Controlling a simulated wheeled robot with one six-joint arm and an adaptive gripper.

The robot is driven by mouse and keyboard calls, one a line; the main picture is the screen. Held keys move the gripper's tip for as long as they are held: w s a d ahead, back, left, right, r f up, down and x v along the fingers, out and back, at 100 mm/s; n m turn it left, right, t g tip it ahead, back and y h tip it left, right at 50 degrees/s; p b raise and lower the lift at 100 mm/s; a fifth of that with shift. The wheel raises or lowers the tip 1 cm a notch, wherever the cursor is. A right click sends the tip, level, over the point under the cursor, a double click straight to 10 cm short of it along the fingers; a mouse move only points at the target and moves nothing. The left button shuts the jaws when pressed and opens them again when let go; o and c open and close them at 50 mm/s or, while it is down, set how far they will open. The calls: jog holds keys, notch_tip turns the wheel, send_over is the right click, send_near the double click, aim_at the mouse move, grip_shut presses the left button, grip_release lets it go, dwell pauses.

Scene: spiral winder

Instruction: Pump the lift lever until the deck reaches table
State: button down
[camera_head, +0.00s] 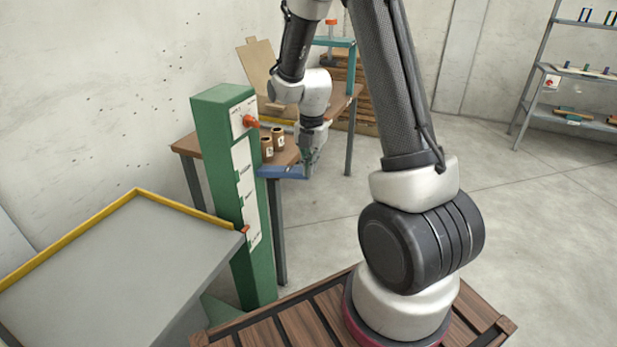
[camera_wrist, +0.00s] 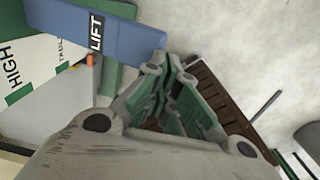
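A grey deck (camera_head: 110,270) with a yellow rim stands at the left, beside a green column (camera_head: 222,150) with white scale plates. Its surface is lower than the brown table (camera_head: 186,146). An orange marker (camera_head: 245,229) sits low on the column, at the deck's corner; another (camera_head: 251,122) is near the top. The blue lift lever (camera_head: 282,172) sticks out right from the column; the wrist view shows its "LIFT" label (camera_wrist: 97,32). My gripper (camera_head: 311,168) is at the lever's outer end. Its fingertips (camera_wrist: 170,75) look closed together, beside the lever; contact is unclear.
Two small brown spools (camera_head: 272,144) stand on the table behind the lever. A cardboard-coloured panel (camera_head: 258,68) is at the back. A grey shelf rack (camera_head: 570,100) stands far right. The concrete floor (camera_head: 520,220) at the right is clear.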

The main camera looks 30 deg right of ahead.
jog(key=r, duration=0.3)
jog(key=s+r, duration=0.1)
jog(key=r, duration=0.1)
jog(key=shift+d, duration=0.4)
jog(key=shift+a, duration=0.15)
dwell(1.7)
